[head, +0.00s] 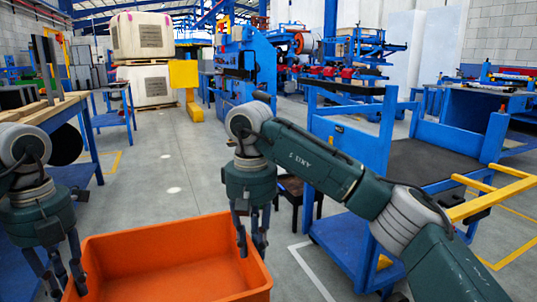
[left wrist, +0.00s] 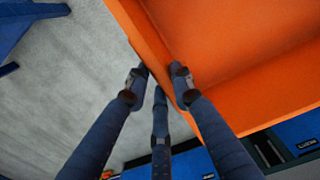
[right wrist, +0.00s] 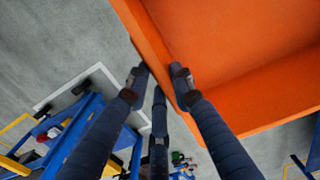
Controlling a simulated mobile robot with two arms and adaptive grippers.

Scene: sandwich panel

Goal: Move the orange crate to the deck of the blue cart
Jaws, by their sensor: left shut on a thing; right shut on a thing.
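The orange crate (head: 165,245) is at the bottom of the head view, open side up, and its inside looks empty. My left gripper (head: 62,284) is shut on the crate's left wall. My right gripper (head: 252,243) is shut on its right wall. Each wrist view shows fingers on both sides of the crate wall, in the left one (left wrist: 158,85) and in the right one (right wrist: 158,85). The blue cart (head: 350,140) stands to the right of the crate, apart from it. Its dark deck (head: 425,165) looks bare. The crate's near side is cut off.
The cart has a yellow handle (head: 490,195) at its near right and a blue lower shelf (head: 345,235). A dark stool (head: 297,190) stands between crate and cart. A blue workbench (head: 75,115) is at the left. The grey floor (head: 165,165) ahead is clear.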

